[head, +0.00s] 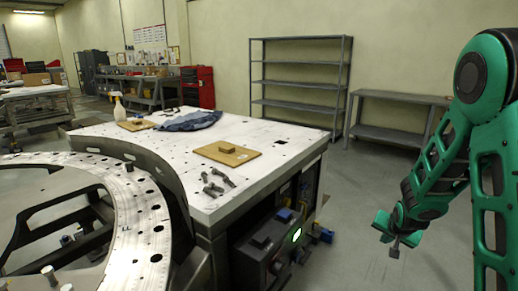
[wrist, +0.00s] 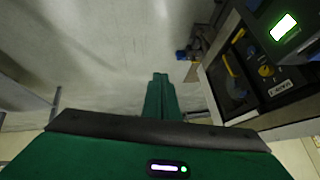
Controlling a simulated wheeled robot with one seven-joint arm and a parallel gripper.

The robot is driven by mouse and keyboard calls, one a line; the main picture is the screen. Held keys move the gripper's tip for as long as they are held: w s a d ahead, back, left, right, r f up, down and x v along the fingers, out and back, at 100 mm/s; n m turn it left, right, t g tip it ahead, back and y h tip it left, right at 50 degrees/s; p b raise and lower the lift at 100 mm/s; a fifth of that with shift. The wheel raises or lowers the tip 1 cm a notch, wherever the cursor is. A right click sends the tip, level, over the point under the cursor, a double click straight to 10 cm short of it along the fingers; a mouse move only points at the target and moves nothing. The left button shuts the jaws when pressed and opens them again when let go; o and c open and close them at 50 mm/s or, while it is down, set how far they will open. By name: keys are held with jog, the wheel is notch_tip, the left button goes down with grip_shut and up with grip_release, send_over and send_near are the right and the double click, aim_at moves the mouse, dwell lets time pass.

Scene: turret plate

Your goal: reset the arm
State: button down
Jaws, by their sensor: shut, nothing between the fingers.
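My green arm is at the right of the head view, bent, with its lower part hanging down. My gripper (head: 395,247) is at the lower end, over the open grey floor and to the right of the white work table (head: 268,130). In the wrist view my gripper's fingers (wrist: 160,78) are together, with nothing between them. They point at the bare floor.
The table's side holds a control box with a lit green display (head: 297,235), also at the upper right of the wrist view (wrist: 283,27). A ring-shaped turret plate (head: 135,205) is at left. Bolts (head: 215,187) and a wooden board (head: 226,154) lie on the table. Shelves (head: 300,83) stand behind.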

jog(key=s+r+g+y, duration=0.1)
jog(key=s+r, duration=0.3)
jog(key=s, duration=0.8)
jog(key=s+a+r+n+g, duration=0.1)
jog(key=s+r+g, duration=0.2)
jog(key=s, duration=1)
jog(key=s+r+g+y, duration=0.1)
jog(key=s+r+g, duration=0.2)
jog(key=s+r, duration=0.4)
jog(key=s, duration=0.6)
jog(key=shift+a+n+y, duration=0.25)
jog(key=shift+n+y, duration=0.05)
jog(key=shift+r, duration=0.1)
jog(key=shift+w+f, duration=0.25)
jog(key=shift+w, duration=0.3)
